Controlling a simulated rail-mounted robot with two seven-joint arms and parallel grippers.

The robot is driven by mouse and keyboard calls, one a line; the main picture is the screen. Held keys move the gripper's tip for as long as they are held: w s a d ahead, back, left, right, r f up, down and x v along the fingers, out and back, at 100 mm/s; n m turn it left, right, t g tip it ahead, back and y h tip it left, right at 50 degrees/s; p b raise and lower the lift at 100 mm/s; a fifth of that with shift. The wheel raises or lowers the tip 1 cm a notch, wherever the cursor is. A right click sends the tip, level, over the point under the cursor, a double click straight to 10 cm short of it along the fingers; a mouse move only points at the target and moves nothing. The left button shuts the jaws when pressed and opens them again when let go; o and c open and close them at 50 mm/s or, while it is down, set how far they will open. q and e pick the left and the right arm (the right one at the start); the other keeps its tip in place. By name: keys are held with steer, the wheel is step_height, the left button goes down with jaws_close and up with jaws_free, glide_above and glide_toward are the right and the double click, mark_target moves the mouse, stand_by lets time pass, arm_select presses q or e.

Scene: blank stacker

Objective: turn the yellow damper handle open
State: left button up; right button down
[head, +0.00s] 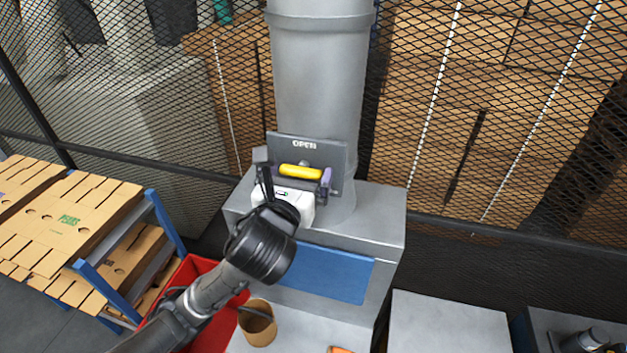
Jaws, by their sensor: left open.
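The yellow damper handle (300,171) lies nearly level across a grey plate (337,152) marked OPEN, on the front of a grey duct. The OPEN label is above the handle. My left gripper (295,178) is open in front of the plate, with one finger near each end of the handle. I cannot tell whether the fingers touch the handle. The gripper's white body hides the area just below it. My right gripper is out of view.
The wide grey duct (318,70) rises from a grey cabinet (385,215) with a blue panel (325,274). Wire mesh fencing stands behind. A rack of flat cardboard blanks (65,220) is at left, a red bin (205,340) below, and a brown tub (258,325) beside it.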

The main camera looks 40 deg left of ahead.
arm_select(q)
steer(key=shift+w+a, duration=0.25)
steer(key=shift+w, duration=0.35)
steer(key=shift+c, duration=0.4)
steer(key=c, duration=0.7)
steer(key=shift+o, duration=0.2)
